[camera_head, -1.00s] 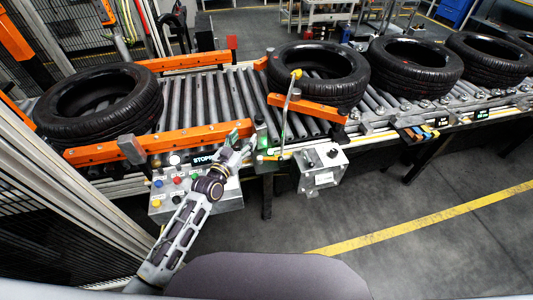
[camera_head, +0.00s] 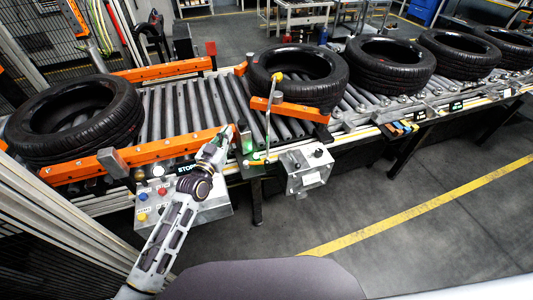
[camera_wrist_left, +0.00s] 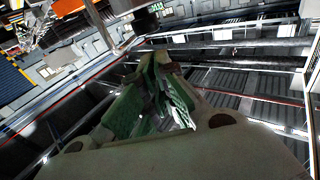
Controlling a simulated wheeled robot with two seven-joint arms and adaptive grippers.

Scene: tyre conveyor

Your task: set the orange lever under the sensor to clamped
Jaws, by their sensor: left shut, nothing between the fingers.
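The orange lever (camera_head: 290,109) is a short orange bar at the near side of the conveyor, in front of a tyre (camera_head: 297,75). The yellow-topped sensor post (camera_head: 268,115) stands beside its left part. In the head view I cannot tell whether the lever is clamped. My left gripper (camera_head: 227,134) is shut and empty, just left of the green-lit bracket (camera_head: 248,143) below the lever's left end, and apart from the lever. Its green fingers (camera_wrist_left: 157,85) show together in the left wrist view, above dark conveyor parts; the lever is not clear there. My right gripper is not in view.
A control panel (camera_head: 205,212) with coloured buttons lies under my left arm. A long orange rail (camera_head: 80,168) runs along the near conveyor edge to the left. A grey box (camera_head: 305,170) hangs right of the bracket. Several tyres lie on the rollers. Floor in front is clear.

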